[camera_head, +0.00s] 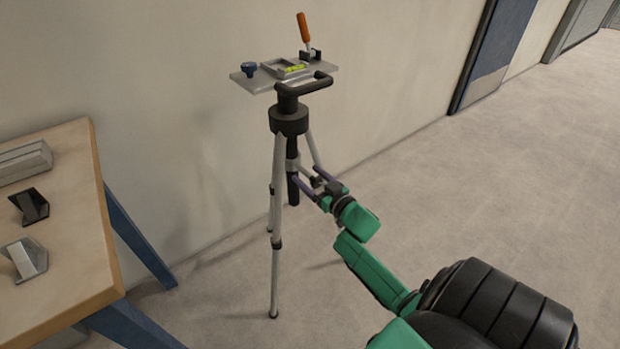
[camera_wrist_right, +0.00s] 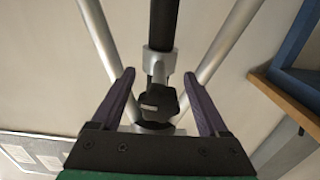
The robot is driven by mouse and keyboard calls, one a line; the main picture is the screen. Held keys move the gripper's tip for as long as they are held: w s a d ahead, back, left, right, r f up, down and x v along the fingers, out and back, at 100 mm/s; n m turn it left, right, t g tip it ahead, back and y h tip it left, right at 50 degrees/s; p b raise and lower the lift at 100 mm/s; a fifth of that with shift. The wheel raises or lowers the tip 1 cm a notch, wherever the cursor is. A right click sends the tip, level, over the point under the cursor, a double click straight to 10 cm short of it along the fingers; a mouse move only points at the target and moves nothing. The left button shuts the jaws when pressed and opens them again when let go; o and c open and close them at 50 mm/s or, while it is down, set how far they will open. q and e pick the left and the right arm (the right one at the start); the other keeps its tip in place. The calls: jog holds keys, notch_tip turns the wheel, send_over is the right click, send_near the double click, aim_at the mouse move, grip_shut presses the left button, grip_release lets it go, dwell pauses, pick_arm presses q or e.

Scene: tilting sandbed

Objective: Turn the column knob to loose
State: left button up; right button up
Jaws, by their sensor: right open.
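A tripod with a black centre column (camera_head: 292,148) and silver legs (camera_head: 278,185) stands upright on the floor. The black column knob (camera_wrist_right: 158,103) shows in the right wrist view, below a silver collar (camera_wrist_right: 158,62) on the column. My right gripper (camera_head: 305,177) reaches in from the right, low beside the column. Its purple fingers, also in the right wrist view (camera_wrist_right: 159,76), are open, one on each side of the knob, with a visible gap on both sides. The knob is hard to make out in the head view. My left gripper is not in view.
A wooden table (camera_head: 75,255) with metal blocks stands left. A wall is behind; the floor at right is clear.

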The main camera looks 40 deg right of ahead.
grip_shut()
